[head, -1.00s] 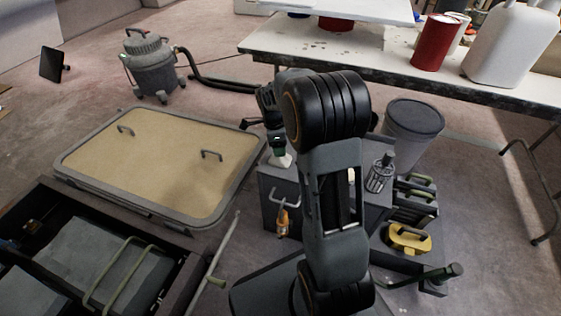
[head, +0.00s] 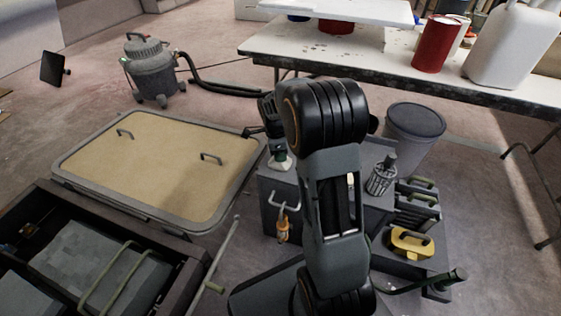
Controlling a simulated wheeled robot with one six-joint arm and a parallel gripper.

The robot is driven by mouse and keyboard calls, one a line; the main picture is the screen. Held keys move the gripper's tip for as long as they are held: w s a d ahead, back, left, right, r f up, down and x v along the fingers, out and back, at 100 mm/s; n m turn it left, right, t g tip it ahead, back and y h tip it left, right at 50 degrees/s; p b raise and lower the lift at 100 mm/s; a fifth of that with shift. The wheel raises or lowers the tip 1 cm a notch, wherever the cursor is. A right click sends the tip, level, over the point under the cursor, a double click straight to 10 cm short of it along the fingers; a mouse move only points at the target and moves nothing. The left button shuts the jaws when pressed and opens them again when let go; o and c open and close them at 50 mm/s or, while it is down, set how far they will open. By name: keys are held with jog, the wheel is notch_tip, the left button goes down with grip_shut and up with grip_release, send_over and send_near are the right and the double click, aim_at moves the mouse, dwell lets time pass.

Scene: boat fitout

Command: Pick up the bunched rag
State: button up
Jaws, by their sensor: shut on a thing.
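My gripper (head: 277,146) is partly hidden behind my own arm, left of the middle of the head view. It points down over the grey box (head: 270,205) and is shut on a small pale, bunched thing, which I take to be the bunched rag (head: 280,163). The rag shows as a whitish patch flaring out below the jaws. It is too small to tell whether it touches the box top.
A trestle table (head: 400,82) with a red can (head: 437,43) and white jug (head: 513,45) stands behind. A bin (head: 412,135), wire-caged lamp (head: 381,178) and yellow case (head: 411,242) are at right. A tan hatch panel (head: 150,165) and vacuum (head: 155,72) lie left.

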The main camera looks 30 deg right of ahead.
jog(key=shift+r, duration=0.1)
jog(key=shift+r+p, duration=0.3)
jog(key=shift+r, duration=0.2)
notch_tip(320, 180, up, 2)
jog(key=shift+r+p, duration=0.15)
jog(key=shift+p, duration=0.4)
jog(key=s+a+r+p, duration=0.2)
jog(key=s+r, duration=0.2)
jog(key=s, duration=0.2)
jog(key=s+a+r+p, duration=0.3)
jog(key=s+r, duration=0.2)
jog(key=s, duration=0.2)
jog(key=shift+r+p, duration=0.3)
jog(key=shift+p, duration=0.05)
